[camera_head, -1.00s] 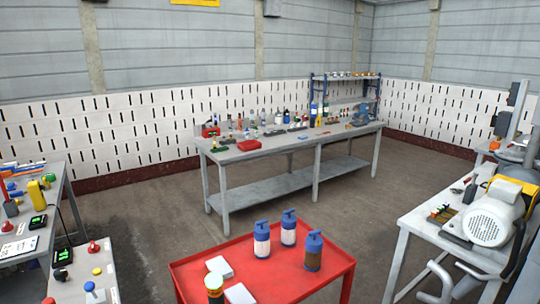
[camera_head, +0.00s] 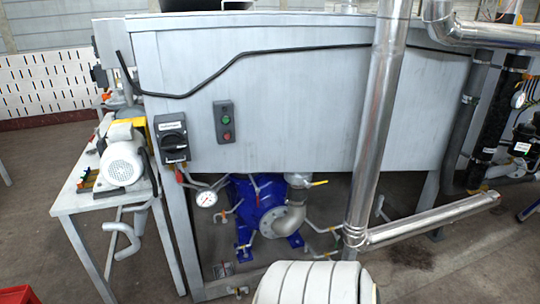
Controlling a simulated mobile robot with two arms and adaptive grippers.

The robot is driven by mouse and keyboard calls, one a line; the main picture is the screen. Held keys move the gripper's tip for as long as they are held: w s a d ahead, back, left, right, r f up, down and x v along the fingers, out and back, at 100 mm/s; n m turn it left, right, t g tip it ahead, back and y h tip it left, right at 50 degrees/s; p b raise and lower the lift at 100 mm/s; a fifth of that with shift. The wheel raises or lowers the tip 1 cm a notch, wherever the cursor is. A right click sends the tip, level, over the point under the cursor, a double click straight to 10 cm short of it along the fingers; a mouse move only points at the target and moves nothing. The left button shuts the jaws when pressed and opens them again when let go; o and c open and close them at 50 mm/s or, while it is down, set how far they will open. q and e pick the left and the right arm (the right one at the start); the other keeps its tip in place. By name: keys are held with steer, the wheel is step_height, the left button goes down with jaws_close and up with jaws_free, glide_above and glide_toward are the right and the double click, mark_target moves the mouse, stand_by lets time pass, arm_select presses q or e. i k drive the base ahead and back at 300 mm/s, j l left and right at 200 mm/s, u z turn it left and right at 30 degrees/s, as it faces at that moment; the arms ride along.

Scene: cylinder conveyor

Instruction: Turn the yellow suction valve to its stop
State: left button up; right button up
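A small yellow lever handle (camera_head: 319,183) shows beside the grey pipe fitting above the blue pump (camera_head: 256,205), under the large grey metal tank. It lies roughly level in the picture. It is small here, and I cannot tell whether it is at its stop. Neither of my grippers is in view.
A shiny vertical pipe (camera_head: 378,120) and a low horizontal pipe (camera_head: 435,221) stand right of the pump. A round gauge (camera_head: 206,198) and a black switch box (camera_head: 172,138) are at the left. A bench (camera_head: 75,196) carries a motor.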

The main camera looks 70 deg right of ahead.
mark_target(317, 183)
steer(key=l+z, duration=0.25)
steer(key=z, duration=0.15)
steer(key=l+z, duration=0.25)
steer(key=z, duration=0.15)
steer(key=l+z, duration=0.2)
steer(key=z, duration=0.2)
steer(key=i+l+z, duration=0.15)
steer(key=l, duration=0.35)
steer(key=i+l+z, duration=0.1)
steer(key=i+l, duration=0.15)
steer(key=l, duration=0.25)
steer(key=i+l+z, duration=0.15)
steer(key=l, duration=0.3)
steer(key=i+l+z, duration=0.1)
steer(key=i+l, duration=0.25)
steer(key=i+l+z, duration=0.15)
steer(key=i+l, duration=0.15)
steer(key=l, duration=0.15)
